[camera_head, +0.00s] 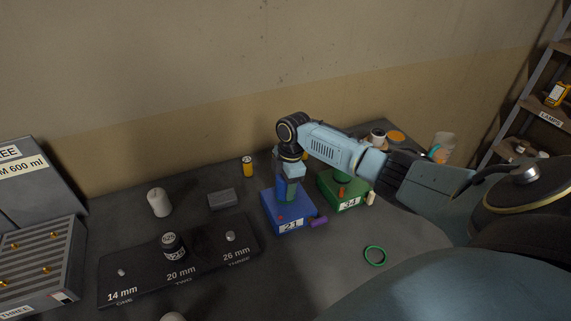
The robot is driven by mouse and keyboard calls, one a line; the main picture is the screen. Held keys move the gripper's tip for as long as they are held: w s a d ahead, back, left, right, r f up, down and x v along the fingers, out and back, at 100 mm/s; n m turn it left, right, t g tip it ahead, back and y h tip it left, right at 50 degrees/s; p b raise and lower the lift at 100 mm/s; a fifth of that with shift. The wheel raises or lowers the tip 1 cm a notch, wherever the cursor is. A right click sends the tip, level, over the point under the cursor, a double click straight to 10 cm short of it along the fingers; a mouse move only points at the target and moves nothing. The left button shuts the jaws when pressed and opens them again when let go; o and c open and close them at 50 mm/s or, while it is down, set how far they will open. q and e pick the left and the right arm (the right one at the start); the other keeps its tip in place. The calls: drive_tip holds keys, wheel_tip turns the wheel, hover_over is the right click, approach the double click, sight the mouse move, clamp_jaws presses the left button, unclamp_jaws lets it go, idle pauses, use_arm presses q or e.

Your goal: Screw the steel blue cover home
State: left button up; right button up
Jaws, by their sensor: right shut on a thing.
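My right gripper (289,188) points down over the blue box (277,223) marked 21, in the middle of the head view. It is shut on a small bluish thing at the top of that box, which looks like the steel blue cover. The fingers and wrist hide most of it, so I cannot tell how it sits or whether it is tilted. My left gripper is not in view.
A green box (329,198) marked 34 stands just right of the blue box. A purple piece (319,221) lies against the blue box's right side. A green ring (375,256) lies in front. A black tray (118,272) with size labels is at left.

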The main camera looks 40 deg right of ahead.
drive_tip(key=shift+r+m+p, duration=0.25)
drive_tip(key=shift+m+p, duration=0.65)
drive_tip(key=shift+p, duration=0.2)
drive_tip(key=shift+f+m, duration=0.15)
drive_tip(key=shift+m, duration=0.55)
drive_tip(key=shift+f+m+t, duration=0.15)
drive_tip(key=shift+m+t, duration=0.15)
drive_tip(key=shift+m, duration=0.3)
drive_tip(key=shift+m+h, duration=0.3)
drive_tip(key=shift+m, duration=0.7)
drive_tip(key=shift+c, duration=0.2)
drive_tip(key=m, duration=0.4)
drive_tip(key=shift+m+h, duration=0.3)
drive_tip(key=shift+m, duration=0.8)
